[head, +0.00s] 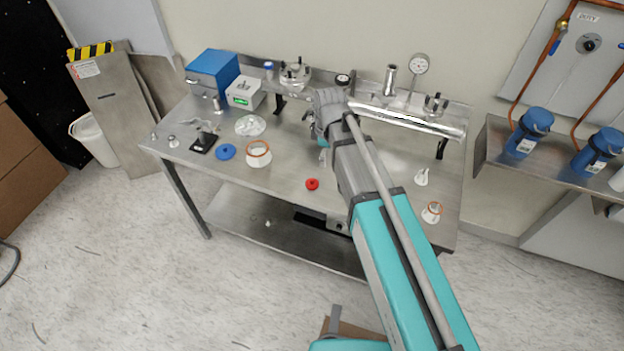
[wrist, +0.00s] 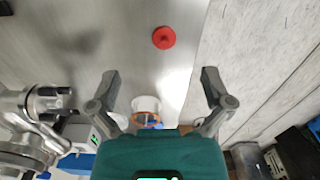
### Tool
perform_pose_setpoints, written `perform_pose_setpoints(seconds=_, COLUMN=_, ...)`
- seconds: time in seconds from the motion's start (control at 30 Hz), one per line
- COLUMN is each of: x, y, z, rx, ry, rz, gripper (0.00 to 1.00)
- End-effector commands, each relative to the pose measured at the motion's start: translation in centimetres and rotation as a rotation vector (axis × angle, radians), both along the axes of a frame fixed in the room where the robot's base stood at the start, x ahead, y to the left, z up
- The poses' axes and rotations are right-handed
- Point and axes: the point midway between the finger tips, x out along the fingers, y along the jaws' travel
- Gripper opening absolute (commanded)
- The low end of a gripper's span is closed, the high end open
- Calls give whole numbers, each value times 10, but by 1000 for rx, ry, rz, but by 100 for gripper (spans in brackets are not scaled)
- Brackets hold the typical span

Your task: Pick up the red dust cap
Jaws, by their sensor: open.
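The red dust cap (head: 312,184) lies on the steel table near its front edge, in the middle of the head view. It also shows in the wrist view (wrist: 164,38), near the top, beyond my fingertips and apart from them. My gripper (wrist: 160,80) is open with nothing between its fingers. In the head view my arm reaches over the table and its end is beyond the cap, toward the back; the fingers are mostly hidden there.
The steel table (head: 290,172) is bare around the cap. A white ring with an orange rim (head: 258,154) and a blue cap (head: 226,151) lie to the left. A long metal tube (head: 410,118) runs along the back. White fittings (head: 421,177) stand at the right.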

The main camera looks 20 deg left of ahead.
Motion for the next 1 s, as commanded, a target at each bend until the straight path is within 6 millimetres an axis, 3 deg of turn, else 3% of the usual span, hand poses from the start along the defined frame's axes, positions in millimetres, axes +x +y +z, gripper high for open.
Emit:
perform_pose_setpoints(seconds=0.1, x=-2, y=26, z=6, rx=0, ry=0, rz=103, gripper=100)
perform_pose_setpoints(seconds=0.23, x=-5, y=38, z=7, rx=0, ry=0, rz=162, gripper=100)
perform_pose_setpoints(seconds=0.73, x=-6, y=40, z=4, rx=0, ry=0, rz=175, gripper=100)
perform_pose_setpoints(seconds=1.0, x=-6, y=40, z=-12, rx=0, ry=0, rz=174, gripper=100)
